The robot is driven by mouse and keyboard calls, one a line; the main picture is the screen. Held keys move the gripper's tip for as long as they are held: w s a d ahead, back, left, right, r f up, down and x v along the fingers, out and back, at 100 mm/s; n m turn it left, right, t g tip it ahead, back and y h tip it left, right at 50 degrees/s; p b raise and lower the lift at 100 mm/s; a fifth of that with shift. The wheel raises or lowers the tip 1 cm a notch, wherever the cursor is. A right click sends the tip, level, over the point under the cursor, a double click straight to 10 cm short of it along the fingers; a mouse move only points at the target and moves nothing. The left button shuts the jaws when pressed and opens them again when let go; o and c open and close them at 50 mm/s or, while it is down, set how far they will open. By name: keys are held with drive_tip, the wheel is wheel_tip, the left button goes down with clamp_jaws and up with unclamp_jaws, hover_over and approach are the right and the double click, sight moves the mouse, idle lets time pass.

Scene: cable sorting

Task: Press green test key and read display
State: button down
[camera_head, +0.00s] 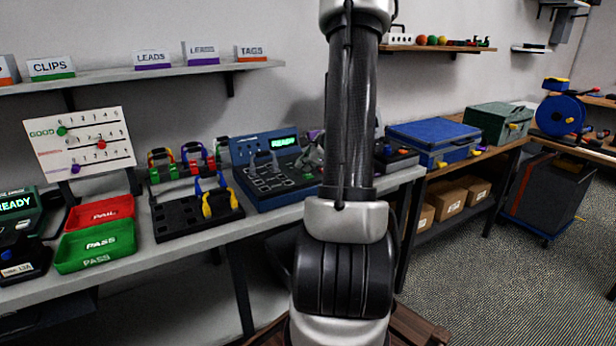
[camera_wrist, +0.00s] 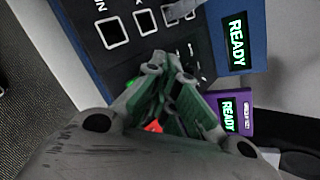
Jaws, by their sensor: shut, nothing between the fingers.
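The blue tester (camera_head: 243,155) stands on the bench left of my arm. Its lit display (camera_head: 284,142) reads READY in green; it also reads READY in the wrist view (camera_wrist: 236,42). A small green key (camera_head: 308,176) shows on the tester's right side; a bit of green (camera_wrist: 131,81) shows beside my fingers in the wrist view. My gripper (camera_head: 307,164) is shut and empty, over the right part of the tester panel. In the wrist view its fingers (camera_wrist: 168,62) cover part of the panel. Whether they touch the key cannot be told.
A purple device (camera_wrist: 236,122) with a second READY display is beside the tester. A black cable rack (camera_head: 185,222) and red and green trays (camera_head: 95,262) stand to the left. A blue case (camera_head: 432,135) is to the right. A shelf (camera_head: 130,75) hangs above.

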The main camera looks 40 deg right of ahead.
drive_tip(key=shift+f, duration=0.35)
drive_tip(key=shift+f, duration=0.35)
idle(0.7)
drive_tip(key=shift+r, duration=0.8)
drive_tip(key=shift+r, duration=2.5)
